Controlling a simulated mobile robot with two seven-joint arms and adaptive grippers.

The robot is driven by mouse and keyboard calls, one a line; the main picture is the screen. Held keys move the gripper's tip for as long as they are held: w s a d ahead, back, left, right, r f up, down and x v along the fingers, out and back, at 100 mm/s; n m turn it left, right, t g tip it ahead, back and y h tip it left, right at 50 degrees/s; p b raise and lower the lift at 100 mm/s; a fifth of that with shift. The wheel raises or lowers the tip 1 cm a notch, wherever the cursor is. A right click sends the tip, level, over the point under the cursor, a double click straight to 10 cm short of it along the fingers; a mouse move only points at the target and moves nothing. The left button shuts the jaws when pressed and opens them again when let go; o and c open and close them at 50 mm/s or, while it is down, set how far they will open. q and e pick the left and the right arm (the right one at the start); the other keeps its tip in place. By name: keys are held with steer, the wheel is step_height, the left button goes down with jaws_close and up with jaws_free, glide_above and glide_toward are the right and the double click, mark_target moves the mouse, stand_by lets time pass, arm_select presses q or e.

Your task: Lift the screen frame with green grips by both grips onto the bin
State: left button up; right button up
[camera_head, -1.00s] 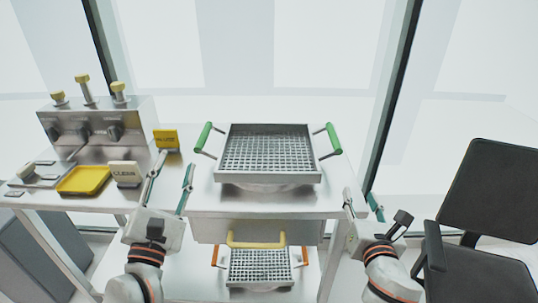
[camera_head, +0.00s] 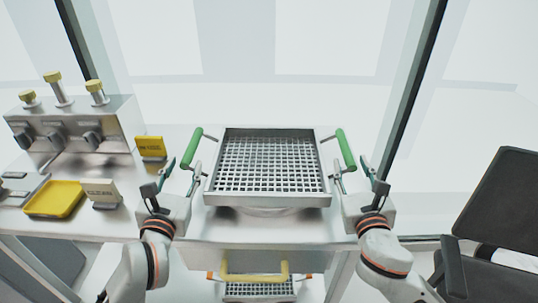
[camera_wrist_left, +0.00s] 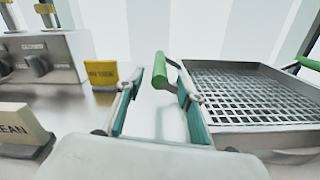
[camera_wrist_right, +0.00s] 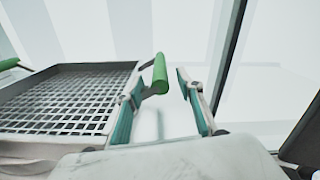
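The screen frame (camera_head: 268,201) is a metal tray with a mesh floor and a green grip on each side. It sits raised on a round base on the table. The left green grip (camera_head: 191,148) lies just beyond my left gripper (camera_head: 178,172), which is open. In the left wrist view the left grip (camera_wrist_left: 162,72) shows between and ahead of the open fingers. My right gripper (camera_head: 358,175) is open, just short of the right green grip (camera_head: 346,149). In the right wrist view that grip (camera_wrist_right: 160,74) shows between the spread fingers. Neither gripper holds anything.
A second screen with orange grips (camera_head: 258,290) sits on the lower shelf, below a yellow handle (camera_head: 254,277). A yellow tray (camera_head: 54,198), a CLEAN sign (camera_head: 102,192), a yellow sign (camera_head: 150,147) and a valve panel (camera_head: 75,130) stand left. A black chair (camera_head: 505,205) stands right.

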mark_target(191, 144)
arm_select(q)
steer(key=shift+w, duration=0.25)
arm_select(e)
steer(key=shift+w, duration=0.25)
arm_select(q)
steer(key=shift+r, duration=0.15)
arm_select(e)
steer(key=shift+r, duration=0.15)
